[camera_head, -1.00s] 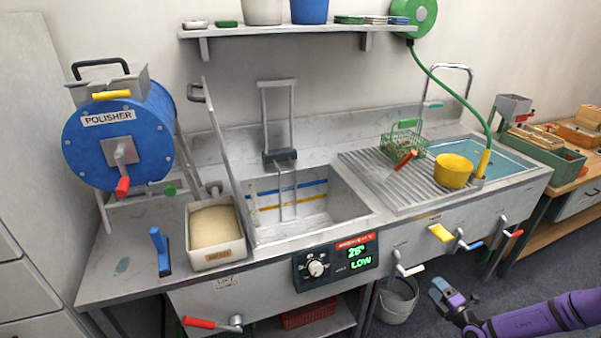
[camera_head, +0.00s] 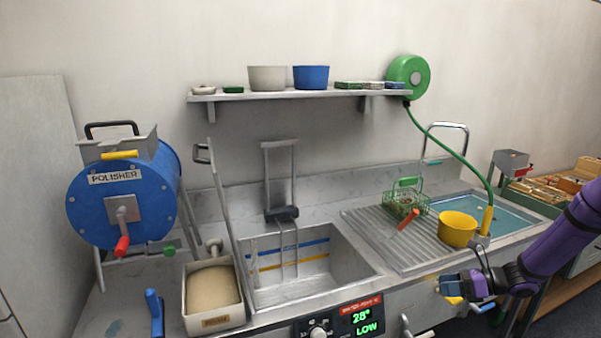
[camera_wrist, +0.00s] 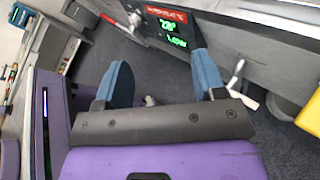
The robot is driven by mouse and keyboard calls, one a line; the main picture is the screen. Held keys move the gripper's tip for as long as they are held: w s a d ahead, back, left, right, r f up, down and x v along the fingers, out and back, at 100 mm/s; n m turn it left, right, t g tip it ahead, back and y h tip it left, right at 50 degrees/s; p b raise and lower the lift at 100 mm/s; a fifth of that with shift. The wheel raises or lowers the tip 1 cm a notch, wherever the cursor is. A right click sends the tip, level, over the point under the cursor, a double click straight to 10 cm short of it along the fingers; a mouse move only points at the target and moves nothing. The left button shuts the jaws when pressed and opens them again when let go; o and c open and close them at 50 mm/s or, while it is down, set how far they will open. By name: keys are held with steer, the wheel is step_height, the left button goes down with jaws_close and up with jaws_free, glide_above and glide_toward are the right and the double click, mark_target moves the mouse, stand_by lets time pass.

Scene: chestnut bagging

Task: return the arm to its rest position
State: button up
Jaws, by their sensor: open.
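My purple arm (camera_head: 560,245) reaches in from the right edge of the head view. My gripper (camera_head: 450,285) is in front of the counter's front panel, below the yellow pot. In the wrist view my gripper (camera_wrist: 160,75) shows two blue fingers spread apart with nothing between them. Grey floor shows beyond the fingers, and the counter's lit display (camera_wrist: 172,35) is near the top.
The counter holds a blue polisher drum (camera_head: 120,205), a tray of sand-coloured grain (camera_head: 212,318), an open basin (camera_head: 310,285), a green basket (camera_head: 405,200) and a yellow pot (camera_head: 457,229). Levers stick out of the front panel. A shelf (camera_head: 300,96) hangs above.

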steer(key=s+a+r+n+g+h, duration=0.1)
steer(key=s+a+r+n+h, duration=0.3)
steer(key=r, duration=0.4)
steer(key=s+a+r+n+g+h, duration=0.1)
steer(key=s+a+r+n+g, duration=0.1)
steer(key=s+r+n, duration=0.55)
steer(key=s+a+r+n+g+h, duration=0.1)
steer(key=a+r+n+h, duration=0.25)
steer(key=r, duration=0.65)
steer(key=s+r+n+t+h, duration=0.2)
steer(key=s+r+n, duration=0.3)
steer(key=s, duration=0.5)
steer(key=s+r+n+t+h, duration=0.2)
steer(key=s+r+n, duration=0.4)
steer(key=s, duration=0.4)
steer(key=shift+s+a+r+n+t+h, duration=0.2)
steer(key=shift+s+a+n+t+h, duration=0.1)
steer(key=shift+h, duration=0.15)
steer(key=shift+w, duration=0.1)
